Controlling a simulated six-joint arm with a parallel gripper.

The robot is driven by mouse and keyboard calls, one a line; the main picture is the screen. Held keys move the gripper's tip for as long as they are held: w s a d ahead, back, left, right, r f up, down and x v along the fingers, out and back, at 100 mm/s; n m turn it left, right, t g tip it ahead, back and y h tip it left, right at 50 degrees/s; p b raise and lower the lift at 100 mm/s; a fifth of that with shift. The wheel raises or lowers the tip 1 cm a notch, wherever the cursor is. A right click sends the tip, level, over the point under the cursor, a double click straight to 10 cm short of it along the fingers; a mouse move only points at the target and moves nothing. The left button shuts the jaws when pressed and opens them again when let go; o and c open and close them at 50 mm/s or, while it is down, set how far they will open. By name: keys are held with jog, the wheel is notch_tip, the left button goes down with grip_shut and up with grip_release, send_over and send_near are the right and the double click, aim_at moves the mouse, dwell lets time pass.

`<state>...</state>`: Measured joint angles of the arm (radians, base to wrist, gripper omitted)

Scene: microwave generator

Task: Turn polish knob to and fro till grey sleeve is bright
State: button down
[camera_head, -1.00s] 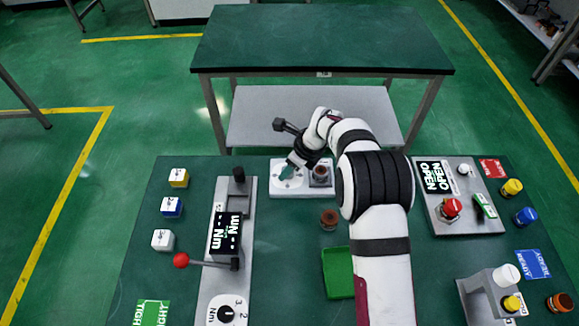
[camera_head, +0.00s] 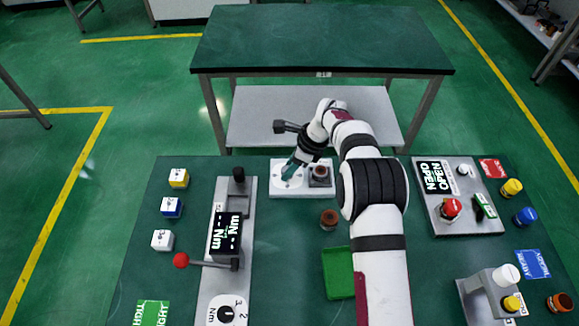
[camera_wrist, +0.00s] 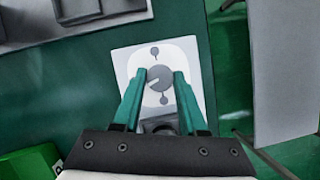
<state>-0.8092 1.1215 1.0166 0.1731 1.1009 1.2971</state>
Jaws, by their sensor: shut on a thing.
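The polish station's white plate (camera_head: 285,190) lies at the far middle of the near table. Its round grey knob (camera_wrist: 159,78) shows in the wrist view, with a pale pointer mark and two printed marks around it. My gripper (camera_wrist: 160,76) has its teal fingers on either side of the knob, shut on it. In the head view my gripper (camera_head: 289,172) comes down on the plate's left part and hides the knob. A brown-topped cylinder (camera_head: 320,170) stands in a dark grey holder on the plate's right. I cannot make out a grey sleeve surface.
Another brown cylinder (camera_head: 329,218) stands in front of the plate, with a green tray (camera_head: 338,273) nearer. A lever device with a display (camera_head: 226,232) is left. A panel with a red button (camera_head: 451,208) is right. White-topped cubes stand far left.

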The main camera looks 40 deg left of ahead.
jog(key=shift+w+a+n+g+h, duration=0.1)
jog(key=shift+n+g+h, duration=0.25)
jog(key=shift+n, duration=0.8)
jog(key=shift+n+g+h, duration=0.25)
jog(key=shift+n+g, duration=0.1)
jog(key=shift+n, duration=0.8)
jog(key=shift+c, duration=2.2)
grip_release()
jog(key=v, duration=0.7)
jog(key=shift+r, duration=0.25)
jog(key=shift+w, duration=0.1)
